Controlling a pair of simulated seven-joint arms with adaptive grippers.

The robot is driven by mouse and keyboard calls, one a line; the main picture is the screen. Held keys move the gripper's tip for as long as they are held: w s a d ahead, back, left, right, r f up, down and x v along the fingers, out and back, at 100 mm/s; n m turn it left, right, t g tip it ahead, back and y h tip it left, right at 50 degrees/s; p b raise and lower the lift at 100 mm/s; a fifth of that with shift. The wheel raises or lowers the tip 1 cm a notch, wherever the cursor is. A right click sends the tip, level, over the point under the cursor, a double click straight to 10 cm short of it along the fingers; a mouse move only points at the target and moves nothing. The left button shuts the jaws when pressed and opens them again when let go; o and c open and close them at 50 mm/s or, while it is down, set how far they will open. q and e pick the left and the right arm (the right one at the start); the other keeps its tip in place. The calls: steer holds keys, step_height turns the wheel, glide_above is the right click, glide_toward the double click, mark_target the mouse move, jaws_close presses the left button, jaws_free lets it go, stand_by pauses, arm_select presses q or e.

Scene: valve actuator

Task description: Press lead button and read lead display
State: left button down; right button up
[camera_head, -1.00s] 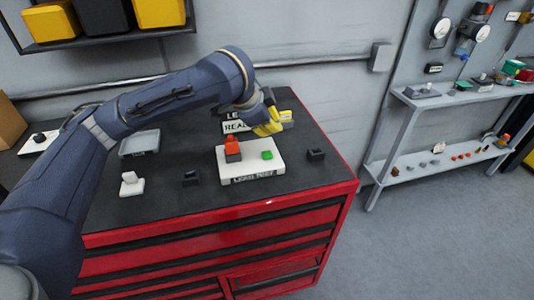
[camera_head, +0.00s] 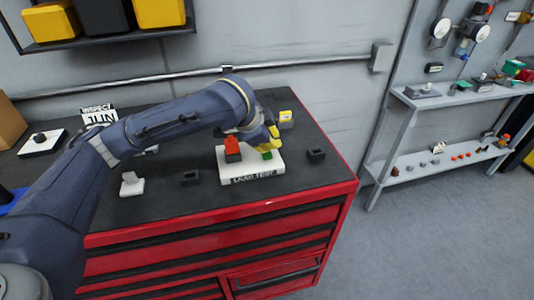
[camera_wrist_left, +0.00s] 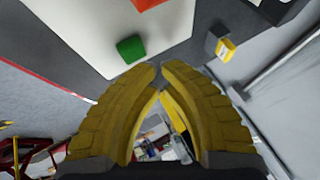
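A white box (camera_head: 235,170) with a front label, which seems to read "LEAK TEST", sits on the black bench top. A green button (camera_head: 267,155) is on its right part and a red block (camera_head: 232,148) on its left. My left gripper (camera_head: 273,141) is just above and behind the green button, apparently not touching it. In the left wrist view the yellow fingertips (camera_wrist_left: 160,68) are together and empty, with the green button (camera_wrist_left: 131,48) beyond them. A display with readable text is hidden behind my left arm. My right gripper is not in view.
A grey piece with a yellow face (camera_head: 286,118) stands behind the box. Small black blocks (camera_head: 316,155) (camera_head: 190,178) and a white piece (camera_head: 131,184) stand nearby. An "INSPECT" sign (camera_head: 99,116) is at the back left. The bench's red front edge (camera_head: 215,222) is nearby.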

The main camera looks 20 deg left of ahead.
arm_select(q)
steer(key=shift+f, duration=0.25)
stand_by(1.2)
steer(key=shift+f, duration=0.2)
steer(key=shift+f, duration=0.55)
stand_by(0.9)
steer(key=shift+r, duration=1)
steer(key=shift+r, duration=2.5)
steer(key=shift+w, duration=0.1)
